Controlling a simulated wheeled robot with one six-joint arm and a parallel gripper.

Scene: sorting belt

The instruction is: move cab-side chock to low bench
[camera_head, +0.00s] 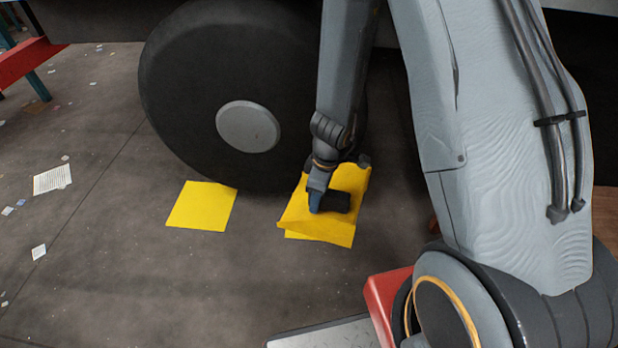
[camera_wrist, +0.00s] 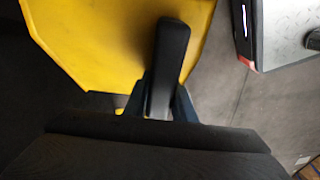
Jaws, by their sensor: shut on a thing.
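The chock (camera_head: 296,215) is a yellow wedge-like block with a black handle (camera_head: 338,201), just right of the big black wheel's foot. My gripper (camera_head: 316,198) comes down from above and is shut on the handle. In the wrist view the black handle (camera_wrist: 172,50) lies between the dark blue fingers, with the yellow chock body (camera_wrist: 100,40) behind it. A yellow floor patch (camera_head: 335,239) shows partly beneath the chock; I cannot tell whether the chock touches the floor. A red-topped piece with teal legs (camera_head: 28,60), possibly the low bench, stands at the far left, cut by the frame.
The large wheel (camera_head: 190,90) stands close behind my gripper, under a dark vehicle body. A second yellow patch (camera_head: 202,206) lies bare on the floor to the left. Papers (camera_head: 52,179) are scattered on the left floor, which is otherwise clear.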

